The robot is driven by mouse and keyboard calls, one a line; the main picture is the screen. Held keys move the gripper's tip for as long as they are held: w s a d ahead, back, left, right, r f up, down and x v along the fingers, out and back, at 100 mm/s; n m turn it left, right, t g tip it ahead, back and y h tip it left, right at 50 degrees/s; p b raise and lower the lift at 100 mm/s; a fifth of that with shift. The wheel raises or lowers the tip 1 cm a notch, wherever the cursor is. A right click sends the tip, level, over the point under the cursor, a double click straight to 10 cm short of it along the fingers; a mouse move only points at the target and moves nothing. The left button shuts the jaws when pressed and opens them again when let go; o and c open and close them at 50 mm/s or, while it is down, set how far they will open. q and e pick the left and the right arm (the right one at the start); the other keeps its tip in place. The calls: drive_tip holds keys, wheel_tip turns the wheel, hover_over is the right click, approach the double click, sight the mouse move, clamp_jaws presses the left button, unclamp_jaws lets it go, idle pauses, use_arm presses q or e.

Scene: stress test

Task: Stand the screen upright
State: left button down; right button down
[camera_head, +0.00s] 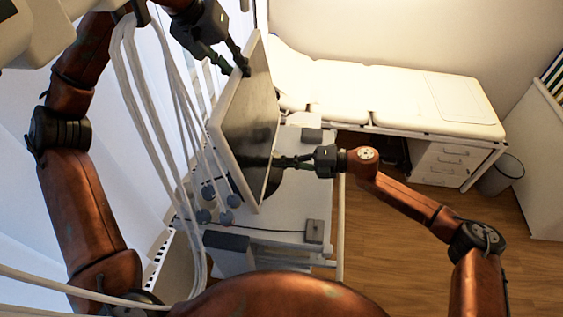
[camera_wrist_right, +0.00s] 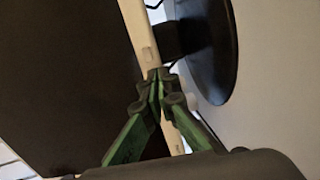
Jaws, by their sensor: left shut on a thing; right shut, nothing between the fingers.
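The screen (camera_head: 249,115), a flat dark grey panel with a pale rim, leans at a slant on the white cart top (camera_head: 285,215). In the right wrist view, its dark panel (camera_wrist_right: 60,75) fills the left side, beside a pale edge strip. A dark round base (camera_wrist_right: 212,50) joins it by a short neck; in the head view the base (camera_head: 273,181) is partly hidden. My left gripper (camera_head: 243,68) is shut on the screen's upper edge. My right gripper (camera_head: 277,161) is shut and empty by the lower part; its green fingertips (camera_wrist_right: 160,84) overlap the pale edge strip, and contact is unclear.
Several pale hoses (camera_head: 160,110) hang left of the screen. A grey box (camera_head: 228,252) and small block (camera_head: 314,231) are near the cart's front. A white examination bed (camera_head: 400,100) stands behind, with a bin (camera_head: 501,175) at right. Wooden floor (camera_head: 395,255) is open right of the cart.

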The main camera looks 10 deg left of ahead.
use_arm(q)
drive_tip(key=shift+d+f, duration=0.2)
drive_tip(key=shift+f, duration=0.1)
use_arm(e)
drive_tip(key=shift+s+a+f, duration=0.1)
drive_tip(key=shift+a+f, duration=0.15)
drive_tip(key=shift+a, duration=0.25)
use_arm(q)
drive_tip(key=shift+d, duration=0.25)
use_arm(e)
drive_tip(key=shift+a+f+y, duration=0.1)
drive_tip(key=shift+a+y, duration=0.05)
drive_tip(key=shift+y, duration=0.15)
use_arm(q)
drive_tip(key=shift+a, duration=0.1)
drive_tip(key=c, duration=2.1)
unclamp_jaws()
drive_tip(key=o, duration=0.3)
drive_tip(key=shift+a+r, duration=0.15)
use_arm(e)
drive_tip(key=shift+a, duration=0.15)
use_arm(q)
drive_tip(key=shift+r, duration=0.1)
